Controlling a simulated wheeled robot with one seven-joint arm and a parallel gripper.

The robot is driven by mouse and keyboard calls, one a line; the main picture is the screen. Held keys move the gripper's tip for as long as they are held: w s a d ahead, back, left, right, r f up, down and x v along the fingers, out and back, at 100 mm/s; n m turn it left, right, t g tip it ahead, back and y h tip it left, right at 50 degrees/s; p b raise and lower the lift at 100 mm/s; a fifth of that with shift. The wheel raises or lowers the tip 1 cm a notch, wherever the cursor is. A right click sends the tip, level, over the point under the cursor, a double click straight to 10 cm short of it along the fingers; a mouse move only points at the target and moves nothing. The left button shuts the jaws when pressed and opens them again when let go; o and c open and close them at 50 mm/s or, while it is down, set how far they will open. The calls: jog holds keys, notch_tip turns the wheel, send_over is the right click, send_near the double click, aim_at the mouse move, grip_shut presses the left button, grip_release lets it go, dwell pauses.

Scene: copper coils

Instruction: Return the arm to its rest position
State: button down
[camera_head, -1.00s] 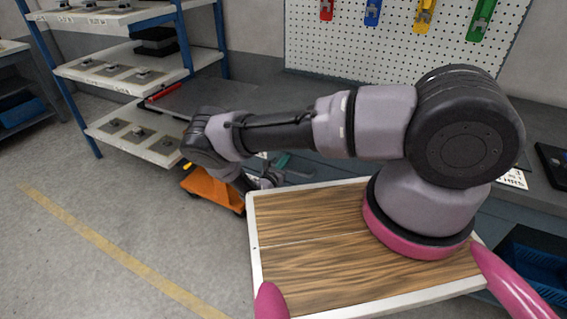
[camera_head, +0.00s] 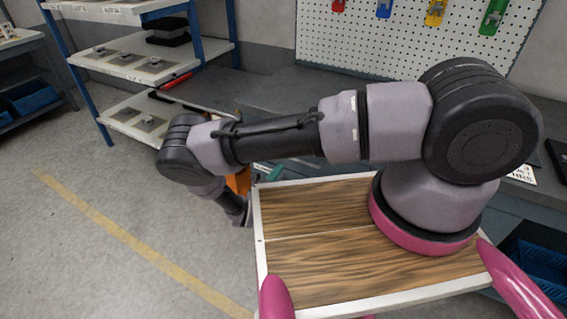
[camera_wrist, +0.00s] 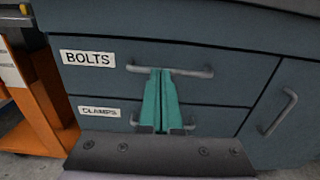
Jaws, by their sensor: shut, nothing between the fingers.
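My arm stretches from its pink-ringed base across the head view to the left, with the forearm level and the wrist bent down beside the wooden-topped deck (camera_head: 330,275). My gripper (camera_wrist: 161,72) shows in the wrist view as two teal fingers pressed together, with nothing between them. The fingers point at a dark blue-grey drawer cabinet (camera_wrist: 225,90) and overlap the top drawer's handle (camera_wrist: 190,73) in the picture. I cannot tell whether they touch it.
The drawers carry labels BOLTS (camera_wrist: 87,58) and CLAMPS (camera_wrist: 99,111). An orange cart (camera_wrist: 40,90) stands left of the cabinet. In the head view, a shelf rack (camera_head: 130,65) stands at the back left and a pegboard (camera_head: 400,40) behind the workbench. Floor at left is clear.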

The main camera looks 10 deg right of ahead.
jog(key=s+d+r+m+g+y, duration=0.15)
jog(key=d+r+m+g, duration=0.25)
jog(key=r+m+g, duration=1.05)
jog(key=s+d+r+m+y, duration=0.1)
jog(key=d+r+m+y, duration=0.35)
jog(key=r, duration=2.05)
jog(key=s+d+r+m+t+y, duration=0.3)
jog(key=s+r+m, duration=0.4)
jog(key=s+r, duration=0.2)
jog(key=s+d+r+m+t+y, duration=0.3)
jog(key=s+r+m, duration=0.3)
jog(key=r, duration=0.8)
jog(key=shift+s+d+r+m+t+y, duration=0.3)
jog(key=shift+s+d+m+t+y, duration=0.25)
jog(key=shift+s, duration=1.25)
jog(key=shift+a, duration=0.15)
